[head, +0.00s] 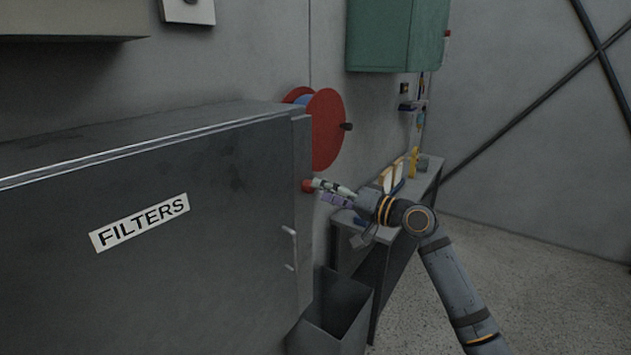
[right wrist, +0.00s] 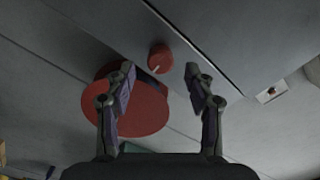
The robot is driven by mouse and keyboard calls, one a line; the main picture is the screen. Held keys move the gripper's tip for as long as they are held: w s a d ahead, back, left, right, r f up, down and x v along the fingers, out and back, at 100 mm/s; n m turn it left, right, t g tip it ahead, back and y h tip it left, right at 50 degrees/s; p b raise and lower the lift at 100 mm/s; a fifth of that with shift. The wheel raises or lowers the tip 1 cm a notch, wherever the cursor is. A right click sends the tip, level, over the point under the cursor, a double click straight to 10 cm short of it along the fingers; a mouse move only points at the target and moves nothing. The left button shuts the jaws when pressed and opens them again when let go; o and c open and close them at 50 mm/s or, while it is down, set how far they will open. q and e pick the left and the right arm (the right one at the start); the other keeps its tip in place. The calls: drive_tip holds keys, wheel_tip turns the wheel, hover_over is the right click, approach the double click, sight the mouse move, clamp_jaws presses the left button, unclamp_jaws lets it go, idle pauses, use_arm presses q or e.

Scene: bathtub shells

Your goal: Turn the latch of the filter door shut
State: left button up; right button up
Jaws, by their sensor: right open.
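The filter door (head: 150,240) is a large dark grey panel with a white FILTERS label (head: 139,222), and it appears closed against its cabinet. The latch is a small red knob (head: 307,186) near the door's right edge. In the right wrist view the red knob (right wrist: 160,56) shows a pale mark on its face. My right gripper (head: 328,190) is at the knob's right side. In the right wrist view my right gripper (right wrist: 160,76) is open, with its fingertips on either side of the knob, slightly short of it. I see no contact. My left gripper is out of view.
A red reel (head: 328,130) is on the wall behind the cabinet. A narrow grey bench (head: 432,178) with small items stands behind my right arm, and a dark open bin (head: 335,310) is below. A green box (head: 395,35) hangs above. The floor at right is clear.

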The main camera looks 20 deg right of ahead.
sight(309, 187)
drive_tip(key=p+x, duration=0.1)
drive_tip(key=x, duration=0.2)
drive_tip(key=shift+w+a, duration=0.1)
drive_tip(key=shift+a, duration=0.05)
drive_tip(key=shift+c, duration=0.3)
